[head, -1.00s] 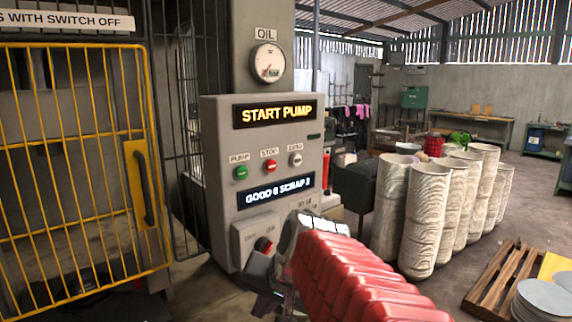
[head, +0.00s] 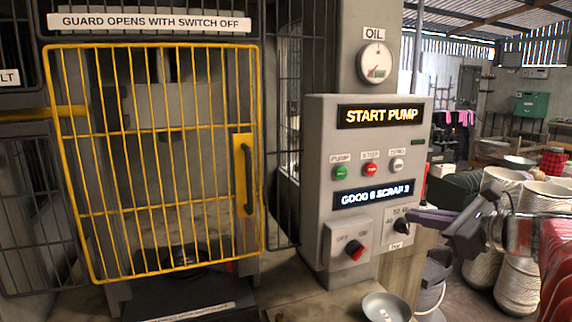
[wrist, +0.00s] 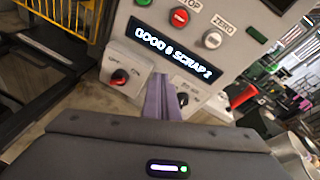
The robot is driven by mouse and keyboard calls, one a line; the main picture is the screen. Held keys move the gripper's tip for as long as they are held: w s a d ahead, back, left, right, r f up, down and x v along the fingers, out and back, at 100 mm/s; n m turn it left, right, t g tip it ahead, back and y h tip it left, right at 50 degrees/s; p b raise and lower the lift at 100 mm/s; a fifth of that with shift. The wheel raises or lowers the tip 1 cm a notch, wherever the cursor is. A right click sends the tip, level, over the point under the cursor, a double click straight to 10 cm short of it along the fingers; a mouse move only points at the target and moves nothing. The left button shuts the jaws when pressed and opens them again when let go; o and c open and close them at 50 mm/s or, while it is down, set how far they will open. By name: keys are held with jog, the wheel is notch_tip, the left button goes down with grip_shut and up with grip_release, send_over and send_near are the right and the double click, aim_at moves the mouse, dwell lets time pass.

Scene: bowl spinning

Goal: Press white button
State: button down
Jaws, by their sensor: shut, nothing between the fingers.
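The white button (head: 397,165) sits at the right end of the button row on the grey control panel (head: 318,150), under a label that reads ZERO. It also shows in the wrist view (wrist: 212,40), above and to the right of my fingers. My gripper (head: 418,217) is at the lower right of the panel in the head view, below the white button and near the black knob. Its purple fingers are shut and empty, and they also show in the wrist view (wrist: 160,85). I cannot tell whether they touch the panel.
A green button (head: 340,173) and a red button (head: 370,169) share the row. Below are a lit display (head: 374,194), a red switch (head: 356,251) and a black knob (head: 403,226). A yellow guard (head: 160,160) stands left. A metal bowl (head: 386,307) lies in front.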

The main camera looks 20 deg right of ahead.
aim_at(398, 164)
jog(key=s+d+r+m+t+h, duration=0.1)
jog(key=s+d+r+m+t, duration=0.1)
jog(key=d+r+m, duration=0.3)
jog(key=shift+s+d+r+t, duration=0.35)
jog(key=shift+d+r+t, duration=0.3)
jog(key=shift+r+t, duration=0.05)
jog(key=shift+w, duration=0.1)
jog(key=w, duration=1.3)
jog(key=shift+w+a, duration=0.35)
jog(key=shift+w, duration=0.05)
jog(key=shift+w+a, duration=0.1)
jog(key=shift+w, duration=0.5)
jog(key=shift+r, duration=0.2)
